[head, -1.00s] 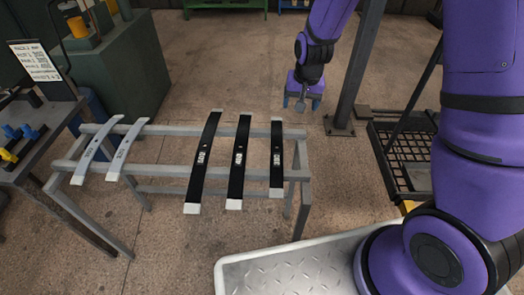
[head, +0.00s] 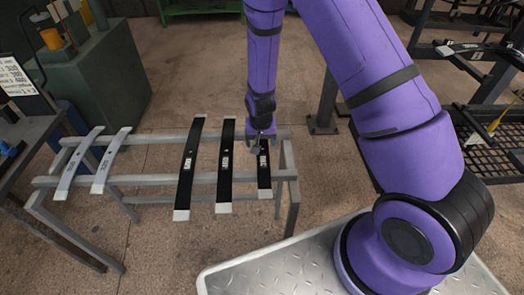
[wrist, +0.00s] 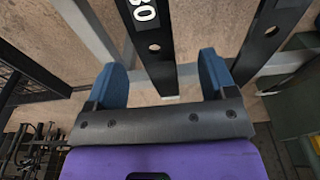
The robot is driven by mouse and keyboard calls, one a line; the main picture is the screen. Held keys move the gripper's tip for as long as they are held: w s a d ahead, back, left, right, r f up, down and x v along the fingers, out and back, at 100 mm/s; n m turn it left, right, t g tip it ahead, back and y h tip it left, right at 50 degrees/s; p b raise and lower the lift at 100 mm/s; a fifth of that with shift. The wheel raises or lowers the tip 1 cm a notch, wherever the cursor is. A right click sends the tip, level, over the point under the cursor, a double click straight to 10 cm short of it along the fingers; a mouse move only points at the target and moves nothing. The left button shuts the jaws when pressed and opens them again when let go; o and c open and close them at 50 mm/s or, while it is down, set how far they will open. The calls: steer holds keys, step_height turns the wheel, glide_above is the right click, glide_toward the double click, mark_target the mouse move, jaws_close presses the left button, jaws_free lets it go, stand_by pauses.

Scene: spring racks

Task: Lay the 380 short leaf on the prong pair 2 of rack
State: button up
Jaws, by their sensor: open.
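The short leaf (head: 265,181) is the rightmost black leaf on a grey stand, with pale ends and a white label. In the wrist view, the leaf (wrist: 150,30) shows a partly cut-off number ending in 80 and a round hole. My gripper (head: 261,136) is above its far half. In the wrist view, my gripper (wrist: 163,82) is open, with a blue finger on each side of the leaf and gaps between. A dark rack (head: 482,85) stands at the upper right with a leaf on it; I cannot tell which prong pair is which.
Two longer black leaves (head: 225,165) (head: 188,165) lie just left on the grey stand (head: 150,198). Two light grey leaves (head: 77,163) (head: 110,161) lie at its left end. A post (head: 324,105) stands behind, between the stand and the rack.

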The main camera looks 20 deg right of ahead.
mark_target(262, 148)
steer(key=shift+w+d+f, duration=0.1)
steer(key=shift+d+f, duration=0.05)
steer(key=shift+f, duration=0.75)
steer(key=shift+w+d+f, duration=0.1)
steer(key=shift+d+f, duration=0.05)
steer(key=shift+f, duration=0.7)
steer(key=shift+w+d+f, duration=0.1)
steer(key=shift+d+f, duration=0.05)
steer(key=shift+f, duration=0.75)
steer(key=shift+c, duration=0.4)
jaws_close()
